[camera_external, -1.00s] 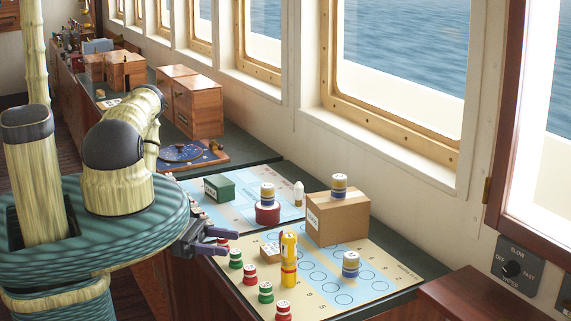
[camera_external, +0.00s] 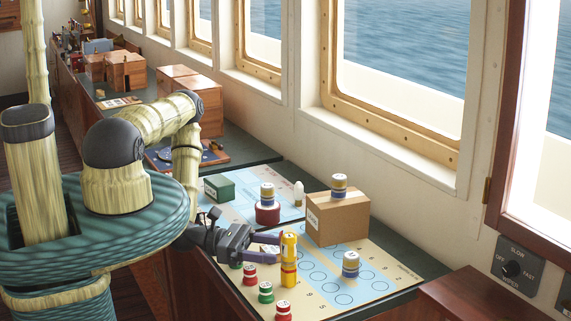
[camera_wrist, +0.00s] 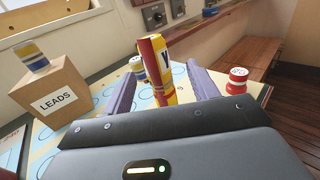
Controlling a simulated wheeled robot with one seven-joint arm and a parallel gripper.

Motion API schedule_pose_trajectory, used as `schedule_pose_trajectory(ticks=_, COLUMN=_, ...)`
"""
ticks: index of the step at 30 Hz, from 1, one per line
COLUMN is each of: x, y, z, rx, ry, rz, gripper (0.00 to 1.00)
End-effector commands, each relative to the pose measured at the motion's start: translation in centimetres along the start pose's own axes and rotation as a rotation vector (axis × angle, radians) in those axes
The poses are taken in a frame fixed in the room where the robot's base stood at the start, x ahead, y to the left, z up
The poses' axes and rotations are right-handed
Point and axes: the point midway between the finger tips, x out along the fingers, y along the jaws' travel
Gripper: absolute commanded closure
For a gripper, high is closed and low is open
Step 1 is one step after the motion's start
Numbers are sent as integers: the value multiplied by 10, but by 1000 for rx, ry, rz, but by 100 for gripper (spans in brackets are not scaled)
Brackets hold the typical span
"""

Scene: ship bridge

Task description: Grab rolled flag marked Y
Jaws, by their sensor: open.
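The rolled flag marked Y (camera_external: 289,247) is a yellow roll with a red part and a dark Y. It stands upright on the light blue and cream chart board (camera_external: 377,258). In the wrist view the flag (camera_wrist: 158,68) rises between the two purple fingers, slightly tilted in the picture. My gripper (camera_external: 280,246) is open, with its fingers reaching level toward the flag from the left. In the wrist view my gripper (camera_wrist: 160,88) has one finger on each side of the flag, with gaps showing. The flag's lower end is hidden behind the gripper body.
A cardboard box labelled LEADS (camera_wrist: 55,98) stands left in the wrist view, with a striped roll on top. Red and green rolls (camera_external: 266,292) line the board's front edge. Another striped roll (camera_external: 350,264) stands behind the flag. A green box (camera_external: 219,188) stands farther back.

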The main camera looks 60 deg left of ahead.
Motion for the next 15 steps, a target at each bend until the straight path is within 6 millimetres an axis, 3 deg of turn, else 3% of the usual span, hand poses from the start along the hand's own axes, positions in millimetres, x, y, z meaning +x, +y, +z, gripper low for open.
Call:
schedule_pose_trajectory(ticks=3, x=11, y=0, z=0, rx=0, ry=-1, rz=-1, gripper=41)
schedule_pose_trajectory(ticks=15, x=16, y=0, z=-1, rx=0, ry=0, rz=0, gripper=41)
